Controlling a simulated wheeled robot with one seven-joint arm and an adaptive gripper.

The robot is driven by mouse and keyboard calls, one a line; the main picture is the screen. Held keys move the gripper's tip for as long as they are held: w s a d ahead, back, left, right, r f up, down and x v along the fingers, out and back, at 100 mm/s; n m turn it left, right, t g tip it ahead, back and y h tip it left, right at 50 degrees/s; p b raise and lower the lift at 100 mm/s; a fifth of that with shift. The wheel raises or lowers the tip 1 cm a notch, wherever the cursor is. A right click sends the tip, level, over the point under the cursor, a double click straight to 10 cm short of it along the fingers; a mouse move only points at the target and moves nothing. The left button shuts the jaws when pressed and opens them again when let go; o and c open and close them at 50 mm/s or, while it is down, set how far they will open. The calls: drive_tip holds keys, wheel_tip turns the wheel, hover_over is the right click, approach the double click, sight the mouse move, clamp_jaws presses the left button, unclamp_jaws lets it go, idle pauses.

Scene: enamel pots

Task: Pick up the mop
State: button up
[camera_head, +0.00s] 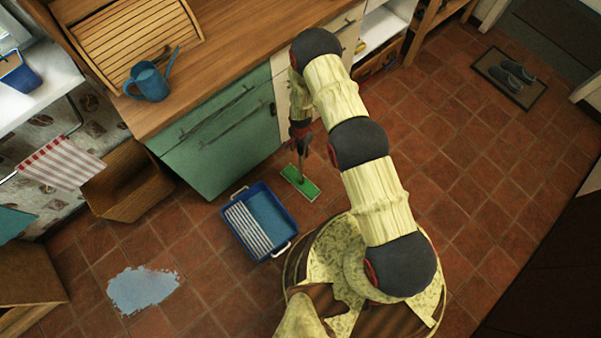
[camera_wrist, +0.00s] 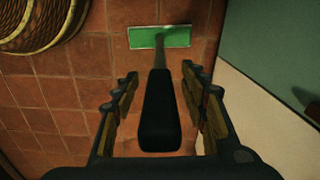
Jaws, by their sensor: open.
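The mop has a flat green head (camera_head: 299,183) on the tiled floor, just right of a blue tray in the head view. In the wrist view the green head (camera_wrist: 160,37) lies at the top, and the mop's dark handle (camera_wrist: 160,110) rises towards the camera. My gripper (camera_wrist: 161,95) is open, with one finger on each side of the handle and a gap visible on both sides. In the head view my gripper (camera_head: 302,148) is beside the green cabinet, above the mop head, and largely hides the handle.
The green cabinet (camera_head: 215,150) and wooden counter (camera_head: 225,60) stand close beside my gripper. A puddle (camera_head: 142,289) lies lower left. A blue watering can (camera_head: 150,84) is on the counter.

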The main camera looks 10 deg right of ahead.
drive_tip(key=shift+c, duration=0.3)
clamp_jaws()
idle(0.6)
